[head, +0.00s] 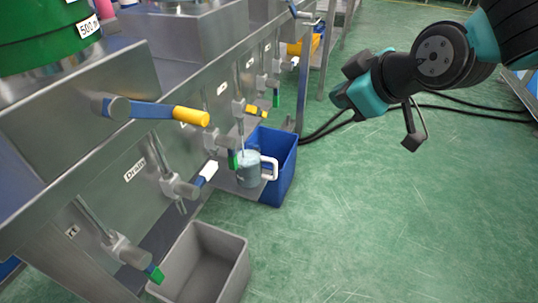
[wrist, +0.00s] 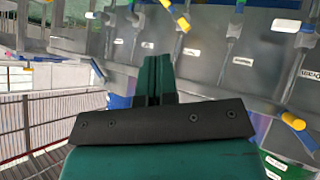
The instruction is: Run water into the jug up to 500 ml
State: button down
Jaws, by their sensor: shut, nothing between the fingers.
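The jug (head: 249,172) is clear, with a white handle on its right. It stands upright under a tap on the steel panel, in front of a blue bin. It holds bluish liquid; its scale is too small to read. A thin pale line, which looks like running water, comes down from the tap (head: 239,106) into it. A green lever (head: 232,159) hangs close to the jug's left side. My gripper (head: 339,99) is to the right of the jug, above it and apart from it. In the wrist view its green fingers (wrist: 157,80) are together and empty.
Along the panel are more taps, including a yellow-ended blue handle (head: 191,116), a white-ended lever by the "Drain" label (head: 208,172) and a green-ended one (head: 157,274). A grey bin (head: 240,275) stands front left, the blue bin (head: 286,165) behind the jug. Green floor at right is clear, apart from black cables.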

jog(key=w+a+f+n+t+b, duration=0.2)
jog(key=w+f+n+t+b, duration=0.5)
jog(key=w+f+b, duration=0.55)
jog(key=s+a+f+n+t+y+b, duration=0.2)
jog(key=a+f+n+t+y+b, duration=0.3)
jog(key=f+n+y+b, duration=0.7)
jog(key=w+a+r+n+h+p, duration=0.2)
jog(key=w+a+r+p, duration=0.1)
jog(key=w+a, duration=0.3)
jog(key=shift+w+a+r+n+g+h+p, duration=0.25)
jog(key=shift+r+n+g+h+p, duration=0.05)
jog(key=shift+r, duration=0.5)
jog(key=shift+a+r+p, duration=0.1)
jog(key=shift+p, duration=0.3)
jog(key=shift+w+r+p, duration=0.1)
jog(key=shift+p, duration=0.25)
